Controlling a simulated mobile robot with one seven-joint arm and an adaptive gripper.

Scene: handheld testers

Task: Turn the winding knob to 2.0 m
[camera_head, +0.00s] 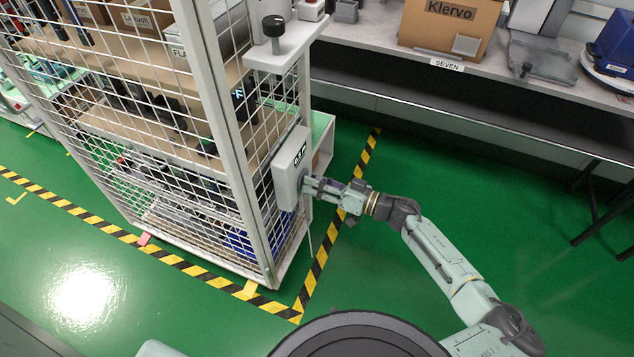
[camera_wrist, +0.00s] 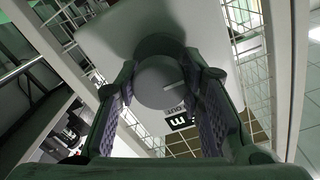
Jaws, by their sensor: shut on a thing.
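The winding knob (camera_wrist: 158,82) is a grey round knob with a short white mark, standing out from a pale box (camera_head: 291,172) on the side of the mesh cage. A small dark display (camera_head: 299,156) on the box shows a figure in m, too small to read surely. In the wrist view the display (camera_wrist: 181,121) is partly covered, with only the "m" clear. My gripper (camera_head: 312,186) is at the box's face; in the wrist view my gripper (camera_wrist: 160,78) has its padded fingers on both sides of the knob, shut on it. In the head view the fingers largely hide the knob.
The mesh cage (camera_head: 205,110) holds shelves with boxes and tools. A small ledge (camera_head: 262,62) with a black-topped knob (camera_head: 273,27) juts out above the box. A workbench (camera_head: 400,67) runs along the back right. Green floor (camera_head: 420,160) is clear around my arm.

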